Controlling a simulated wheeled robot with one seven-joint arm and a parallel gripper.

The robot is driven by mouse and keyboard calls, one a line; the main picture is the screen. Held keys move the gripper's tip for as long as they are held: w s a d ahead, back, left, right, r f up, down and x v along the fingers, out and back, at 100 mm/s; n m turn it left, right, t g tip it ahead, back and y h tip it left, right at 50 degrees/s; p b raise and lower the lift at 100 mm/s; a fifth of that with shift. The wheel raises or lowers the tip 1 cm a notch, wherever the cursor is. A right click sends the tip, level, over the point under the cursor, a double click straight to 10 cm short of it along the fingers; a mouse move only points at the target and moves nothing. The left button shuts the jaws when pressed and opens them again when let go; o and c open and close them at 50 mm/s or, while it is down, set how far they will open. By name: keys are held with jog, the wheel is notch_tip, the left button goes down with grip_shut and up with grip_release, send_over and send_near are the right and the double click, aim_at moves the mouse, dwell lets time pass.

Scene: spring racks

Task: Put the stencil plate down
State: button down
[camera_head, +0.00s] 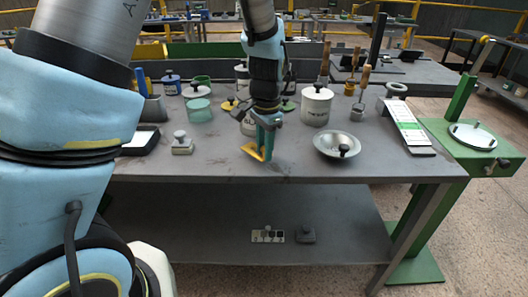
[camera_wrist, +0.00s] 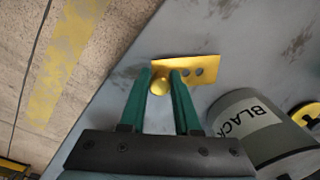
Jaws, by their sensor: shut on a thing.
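The yellow stencil plate (camera_wrist: 204,69) has a round yellow knob (camera_wrist: 160,84) and a row of holes. My gripper (camera_wrist: 162,76) is shut on the knob, with a green finger on either side of it. In the head view the plate (camera_head: 252,152) is tilted at the tips of my gripper (camera_head: 266,150), low over the front middle of the grey table (camera_head: 220,172). I cannot tell whether its lower edge touches the tabletop.
A metal bowl (camera_head: 340,147) stands to the right, and a white lidded pot (camera_head: 316,106) behind it. A small knobbed block (camera_head: 181,144) stands to the left. A can marked BLACK (camera_wrist: 257,125) is close by in the wrist view. The table's front edge is near.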

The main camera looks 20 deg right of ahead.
jog(key=shift+f, duration=0.95)
jog(key=c, duration=0.6)
grip_release()
